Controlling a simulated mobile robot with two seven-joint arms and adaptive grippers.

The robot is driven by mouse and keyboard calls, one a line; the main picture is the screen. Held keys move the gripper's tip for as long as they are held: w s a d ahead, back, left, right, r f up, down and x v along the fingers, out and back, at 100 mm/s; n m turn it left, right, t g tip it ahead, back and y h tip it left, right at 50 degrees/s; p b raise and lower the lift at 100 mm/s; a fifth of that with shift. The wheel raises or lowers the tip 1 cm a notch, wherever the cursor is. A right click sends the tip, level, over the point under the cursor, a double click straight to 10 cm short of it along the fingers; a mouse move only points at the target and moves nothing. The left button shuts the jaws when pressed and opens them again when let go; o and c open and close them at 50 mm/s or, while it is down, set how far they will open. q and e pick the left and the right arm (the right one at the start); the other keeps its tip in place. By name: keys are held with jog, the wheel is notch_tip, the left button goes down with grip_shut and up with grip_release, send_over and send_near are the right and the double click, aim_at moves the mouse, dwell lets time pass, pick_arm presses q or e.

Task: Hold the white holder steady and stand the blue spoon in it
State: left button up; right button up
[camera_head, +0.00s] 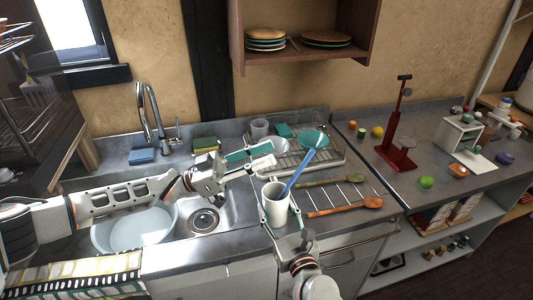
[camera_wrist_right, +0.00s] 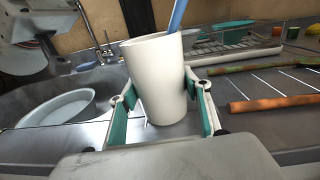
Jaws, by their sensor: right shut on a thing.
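The white holder (camera_head: 275,204) stands upright on the counter at the front edge of the sink area; in the right wrist view it (camera_wrist_right: 157,85) fills the middle. My right gripper (camera_head: 282,225) is shut on it, one finger on each side. The blue spoon (camera_head: 299,172) stands in the holder, leaning up and to the right; its lower part is hidden inside. Its blue shaft (camera_wrist_right: 177,15) also rises from the rim in the right wrist view. My left gripper (camera_head: 270,152) is open and empty, left of the spoon and above the counter, apart from it.
A dish rack (camera_head: 330,163) with bowls stands behind. A basin (camera_head: 140,230) sits in the sink at left. A red stand (camera_head: 397,150) is farther right.

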pick_arm(q)
jog(key=v, duration=1)
jog(key=shift+a, duration=0.4)
jog(key=shift+f, duration=0.15)
pick_arm(e)
jog(key=o, duration=1.5)
